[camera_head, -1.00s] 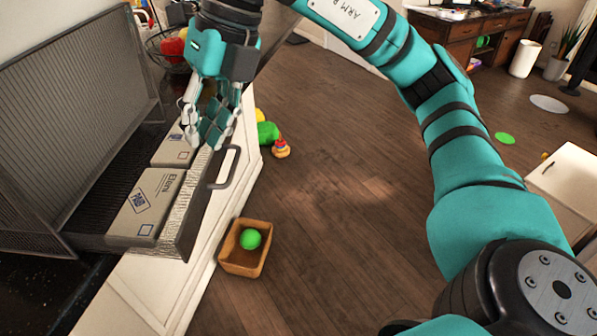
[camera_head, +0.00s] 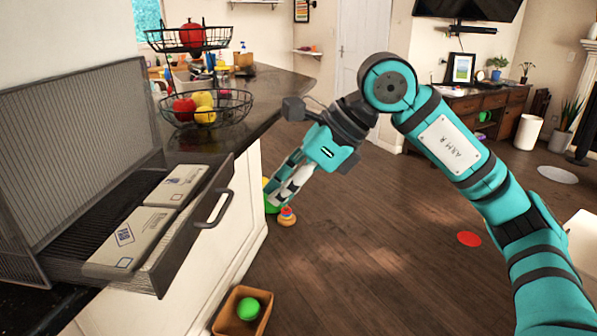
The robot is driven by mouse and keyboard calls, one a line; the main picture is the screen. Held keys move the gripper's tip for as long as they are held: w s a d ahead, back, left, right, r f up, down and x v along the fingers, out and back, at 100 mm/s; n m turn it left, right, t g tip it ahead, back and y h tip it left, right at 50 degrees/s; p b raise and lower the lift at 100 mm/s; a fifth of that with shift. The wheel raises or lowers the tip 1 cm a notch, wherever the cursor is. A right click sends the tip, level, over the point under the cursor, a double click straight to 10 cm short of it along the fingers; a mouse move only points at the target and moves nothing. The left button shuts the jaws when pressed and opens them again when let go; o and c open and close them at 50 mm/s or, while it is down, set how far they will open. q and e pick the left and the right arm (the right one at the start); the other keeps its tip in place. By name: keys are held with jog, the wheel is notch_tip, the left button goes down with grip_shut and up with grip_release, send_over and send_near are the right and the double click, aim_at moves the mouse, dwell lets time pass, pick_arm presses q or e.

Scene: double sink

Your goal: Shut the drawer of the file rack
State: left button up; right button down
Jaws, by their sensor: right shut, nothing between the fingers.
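The file rack (camera_head: 80,135) is a dark mesh frame on the black counter at the left. Its drawer (camera_head: 165,262) is pulled out past the counter's edge, with a dark loop handle (camera_head: 214,209) on its front. Two boxes or envelopes, one nearer (camera_head: 130,240) and one farther (camera_head: 177,185), lie in the drawer. My right gripper (camera_head: 280,197) is shut and empty. It hangs in the air to the right of the drawer handle, apart from it. My left gripper is not in view.
A two-tier wire fruit basket (camera_head: 205,108) stands on the counter behind the rack. A brown bin (camera_head: 229,314) with a green ball (camera_head: 248,308) and a stacking toy (camera_head: 287,217) are on the floor.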

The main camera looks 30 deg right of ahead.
aim_at(144, 206)
jog(key=w+a+f+p, duration=0.1)
jog(key=w+a+f, duration=0.2)
jog(key=a, duration=0.2)
jog(key=shift+w+f, duration=0.15)
jog(key=w+a, duration=0.3)
jog(key=a, duration=0.1)
jog(key=w+a, duration=0.3)
jog(key=a, duration=0.2)
jog(key=w+a+p, duration=0.1)
jog(key=w+a, duration=0.2)
jog(key=a, duration=0.2)
jog(key=shift+w+a, duration=0.15)
dwell(0.4)
